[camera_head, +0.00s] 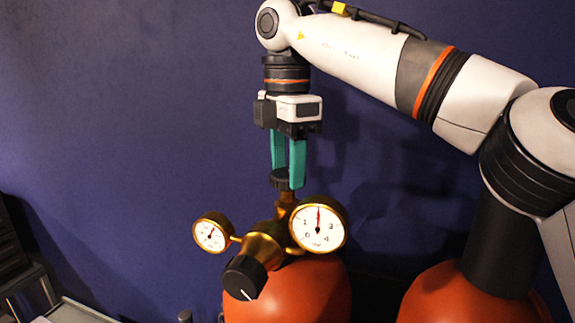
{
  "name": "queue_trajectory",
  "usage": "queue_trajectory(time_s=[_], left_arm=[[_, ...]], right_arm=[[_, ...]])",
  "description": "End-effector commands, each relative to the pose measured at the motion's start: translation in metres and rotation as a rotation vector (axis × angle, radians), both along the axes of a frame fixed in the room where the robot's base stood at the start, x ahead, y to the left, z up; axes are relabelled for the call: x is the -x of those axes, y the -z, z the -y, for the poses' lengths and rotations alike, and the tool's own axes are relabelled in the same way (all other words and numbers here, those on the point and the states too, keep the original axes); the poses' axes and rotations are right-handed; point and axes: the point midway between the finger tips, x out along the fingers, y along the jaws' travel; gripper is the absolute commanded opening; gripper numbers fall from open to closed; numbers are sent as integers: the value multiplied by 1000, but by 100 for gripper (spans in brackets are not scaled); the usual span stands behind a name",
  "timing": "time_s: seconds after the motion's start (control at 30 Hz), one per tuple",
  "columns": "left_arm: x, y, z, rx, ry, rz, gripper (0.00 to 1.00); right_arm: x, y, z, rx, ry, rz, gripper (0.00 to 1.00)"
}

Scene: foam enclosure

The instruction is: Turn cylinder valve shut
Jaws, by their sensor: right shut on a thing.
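A brass regulator (262,243) with two round white gauges sits on top of an orange-red cylinder (290,294) at the lower middle. The right gauge (318,224) is the larger, and the left gauge (212,233) is the smaller. A black knob (244,278) with a white mark faces forward. The cylinder valve's dark handwheel (280,181) is on top of the brass stem. My right gripper (288,180) points straight down from above, its green fingers shut on the handwheel. The fingers partly cover the handwheel. My left gripper is not in view.
A second orange-red cylinder (455,297) stands at the lower right, below my right arm. A dark blue wall (120,110) fills the background. Dark shelving (18,262) and a light grey surface (75,312) are at the lower left. The space left of the gauges is clear.

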Motion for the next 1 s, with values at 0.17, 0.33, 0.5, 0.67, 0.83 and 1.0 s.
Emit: queue_trajectory(time_s=[0.17, 0.33, 0.5, 0.67, 0.83, 1.0], left_arm=[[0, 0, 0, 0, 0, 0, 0], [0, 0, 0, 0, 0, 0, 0], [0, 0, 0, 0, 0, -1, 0], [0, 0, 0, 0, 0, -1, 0], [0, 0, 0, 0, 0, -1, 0], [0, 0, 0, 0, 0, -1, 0]], right_arm=[[-1, -4, 1, -4, 17, 7, 26], [-1, -4, 1, -4, 17, 7, 26], [-1, -4, 1, -4, 17, 7, 53], [0, -3, 1, -3, 15, 4, 70], [0, -1, 0, -1, 13, 3, 70], [-1, -7, 0, -3, 14, 3, 70]])
